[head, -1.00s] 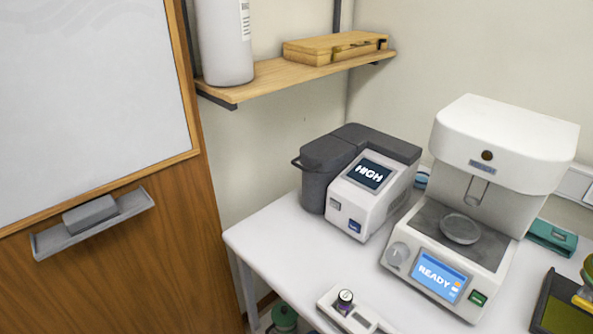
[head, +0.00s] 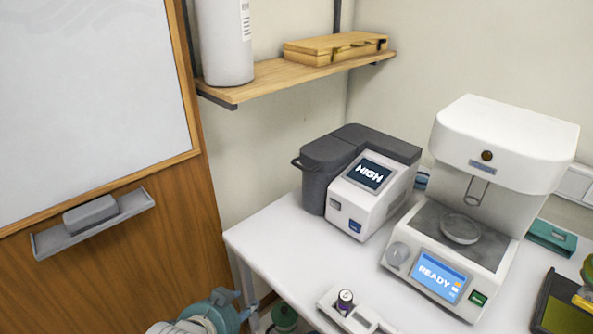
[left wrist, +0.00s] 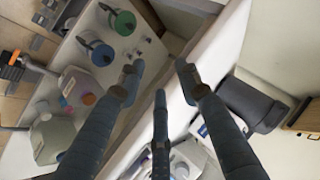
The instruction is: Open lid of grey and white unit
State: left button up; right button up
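The grey and white unit (head: 388,207) stands at the back left of the white table in the head view, with a screen reading HIGH. Its dark grey lid (head: 327,152) lies down over the rounded left part, and a small handle sticks out at the left. In the left wrist view, the unit's dark grey part (left wrist: 252,104) shows to the right, beyond my fingers. My left gripper (left wrist: 160,80) has its fingers spread with nothing between them. In the head view, part of my left arm shows at the bottom left, clear of the unit. My right gripper is not in view.
A white machine (head: 500,150) reading READY stands right of the unit. A small vial sits in a white holder (head: 362,321) at the table's front. A wooden shelf (head: 270,80) hangs above. The table (head: 290,245) is bare before the unit's left side.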

pick_arm(q)
jog(key=w+d+r+m+t+h, duration=0.2)
jog(key=w+d+r+m+t, duration=0.15)
jog(key=w+r+m, duration=0.45)
jog(key=w+d+r+m+t+h, duration=0.15)
jog(key=w+d+r+m, duration=0.3)
jog(key=w+r, duration=0.7)
jog(key=p, duration=0.2)
send_near(321, 157)
jog(key=w+a+f, duration=0.3)
jog(key=w+f, duration=0.1)
jog(key=w, duration=0.1)
jog(key=shift+w+d+f+t, duration=0.15)
jog(key=shift+f+t, duration=0.05)
jog(key=shift+t, duration=0.1)
grip_shut()
